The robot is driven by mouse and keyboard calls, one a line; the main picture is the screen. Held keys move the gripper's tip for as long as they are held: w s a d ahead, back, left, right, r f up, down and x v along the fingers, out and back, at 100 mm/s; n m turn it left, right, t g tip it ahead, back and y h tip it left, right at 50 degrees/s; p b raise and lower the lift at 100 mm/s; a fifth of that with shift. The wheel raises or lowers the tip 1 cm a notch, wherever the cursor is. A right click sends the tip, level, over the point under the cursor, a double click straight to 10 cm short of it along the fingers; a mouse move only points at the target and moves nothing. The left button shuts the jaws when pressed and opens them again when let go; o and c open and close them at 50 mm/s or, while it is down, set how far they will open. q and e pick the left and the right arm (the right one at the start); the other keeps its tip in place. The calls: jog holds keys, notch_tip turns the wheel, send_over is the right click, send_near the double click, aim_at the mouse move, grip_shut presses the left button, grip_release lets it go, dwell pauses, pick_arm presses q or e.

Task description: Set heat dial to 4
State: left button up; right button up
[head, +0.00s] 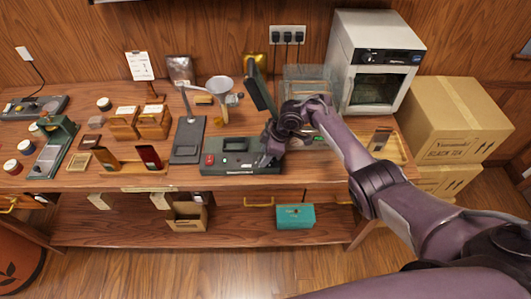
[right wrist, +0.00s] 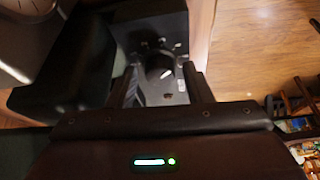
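The dark green-grey machine (head: 225,170) stands at the table's front edge, its lid (head: 260,92) raised and a red button (head: 210,159) at its left end. My right gripper (head: 270,148) is over the machine's right end and hides the dial in the head view. In the right wrist view, a dark round heat dial (right wrist: 159,68) sits on a grey panel with small white marks around it. The right gripper's fingers (right wrist: 159,78) stand apart on either side of the dial, with gaps showing. The dial's number is too small to read. My left gripper is not in view.
A white oven (head: 375,65) stands behind to the right, and a clear box (head: 308,78) is behind my right arm. A scale with a funnel (head: 220,86) and a dark flat pad (head: 188,140) are left of the machine. Cardboard boxes (head: 455,115) stand right of the table.

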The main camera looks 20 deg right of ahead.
aim_at(274, 160)
jog(key=shift+o, duration=0.8)
jog(key=shift+d+r, duration=0.1)
jog(key=shift+r, duration=0.15)
jog(key=v, duration=0.7)
jog(key=shift+p, duration=0.4)
